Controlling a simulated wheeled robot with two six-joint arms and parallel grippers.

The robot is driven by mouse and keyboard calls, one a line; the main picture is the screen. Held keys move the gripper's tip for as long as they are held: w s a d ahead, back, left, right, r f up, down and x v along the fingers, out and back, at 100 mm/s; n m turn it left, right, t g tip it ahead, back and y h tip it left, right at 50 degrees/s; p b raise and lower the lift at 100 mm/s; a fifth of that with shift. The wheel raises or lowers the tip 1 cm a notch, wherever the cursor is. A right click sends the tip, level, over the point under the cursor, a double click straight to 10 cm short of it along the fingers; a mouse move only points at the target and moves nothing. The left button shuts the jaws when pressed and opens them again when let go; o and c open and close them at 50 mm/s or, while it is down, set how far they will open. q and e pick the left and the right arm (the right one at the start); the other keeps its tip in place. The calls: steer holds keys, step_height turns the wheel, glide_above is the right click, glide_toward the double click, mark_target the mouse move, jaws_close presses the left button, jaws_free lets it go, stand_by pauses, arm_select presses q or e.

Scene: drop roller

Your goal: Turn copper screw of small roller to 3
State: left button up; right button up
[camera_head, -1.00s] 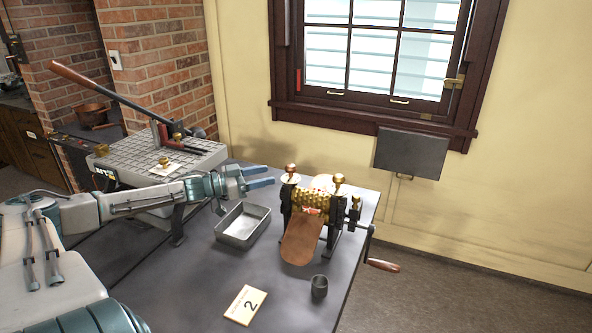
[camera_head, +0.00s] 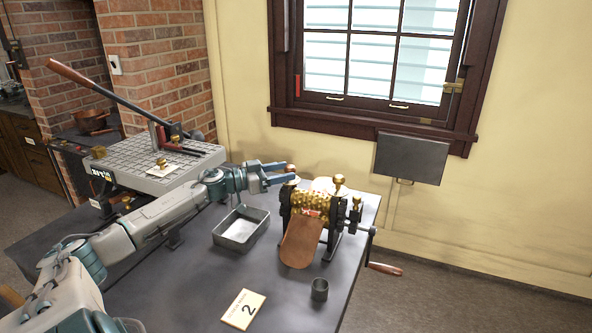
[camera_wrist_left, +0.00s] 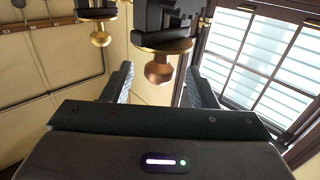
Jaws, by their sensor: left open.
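The small roller (camera_head: 309,203) stands on the dark table, with a gold patterned drum and a copper tongue (camera_head: 300,243) sloping down its front. The copper screw (camera_head: 291,168) tops its left post, partly covered by my left gripper (camera_head: 287,173). In the left wrist view the copper screw knob (camera_wrist_left: 159,70), below a brass dial (camera_wrist_left: 165,46), appears upside down between my open left fingers (camera_wrist_left: 159,78), with a gap on both sides. The dial's number cannot be read. A brass screw (camera_head: 339,181) tops the right post. My right gripper is out of view.
A grey metal tray (camera_head: 241,231) sits left of the roller. A dark cup (camera_head: 320,289) and a card marked 2 (camera_head: 243,309) lie in front. The roller's crank handle (camera_head: 385,269) sticks out past the table's right edge. A gridded machine (camera_head: 150,165) stands behind left.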

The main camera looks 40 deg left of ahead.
arm_select(q)
steer(key=shift+p+x, duration=0.7)
steer(key=shift+x, duration=1.55)
